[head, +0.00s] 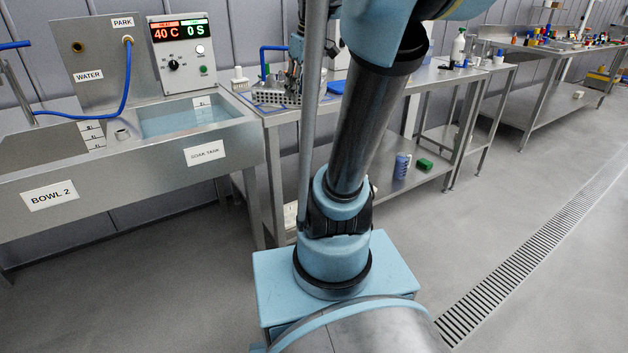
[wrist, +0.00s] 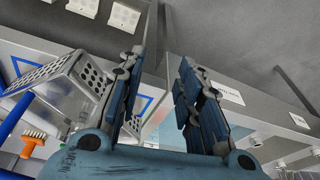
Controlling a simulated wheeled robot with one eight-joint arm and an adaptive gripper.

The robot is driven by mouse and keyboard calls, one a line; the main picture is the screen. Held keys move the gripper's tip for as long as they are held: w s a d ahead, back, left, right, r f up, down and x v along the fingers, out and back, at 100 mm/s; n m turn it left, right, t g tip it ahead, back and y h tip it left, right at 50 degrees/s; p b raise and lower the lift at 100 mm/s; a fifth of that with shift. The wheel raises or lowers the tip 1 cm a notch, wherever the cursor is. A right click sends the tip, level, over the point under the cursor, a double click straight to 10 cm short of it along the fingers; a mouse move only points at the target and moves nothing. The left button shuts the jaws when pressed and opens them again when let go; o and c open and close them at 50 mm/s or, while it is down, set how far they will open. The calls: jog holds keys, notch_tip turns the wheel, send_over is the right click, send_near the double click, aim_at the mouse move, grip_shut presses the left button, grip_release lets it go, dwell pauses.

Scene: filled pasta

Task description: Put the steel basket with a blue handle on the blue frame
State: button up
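The perforated steel basket (head: 279,99) stands on the steel table beside the soak tank. Its perforated walls also show at the left of the wrist view (wrist: 90,78). A blue handle (head: 264,62) rises at its left, and a thick blue bar (wrist: 14,116) shows at the lower left of the wrist view. Blue outline lines of the frame (wrist: 146,103) show on both sides of the basket; I cannot tell whether it sits fully inside them. My gripper (wrist: 160,62) is open and empty, beside the basket. In the head view my gripper (head: 296,66) is partly hidden by my arm.
The soak tank (head: 190,118) holds water, left of the table. An orange brush (wrist: 33,138) lies near the basket in the wrist view. The floor right of the drain grate is clear.

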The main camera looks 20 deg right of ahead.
jog(key=s+f+m+h, duration=0.1)
jog(key=s+f+m, duration=0.1)
jog(key=s+f, duration=0.6)
jog(key=s+f+m, duration=0.3)
jog(key=s+f, duration=0.6)
jog(key=f, duration=0.4)
jog(key=shift+d+f+m+h, duration=0.15)
jog(key=shift+m+h, duration=0.15)
jog(key=shift+h, duration=0.1)
jog(key=shift+w, duration=0.1)
jog(key=shift+w+f, duration=0.2)
jog(key=shift+w, duration=0.25)
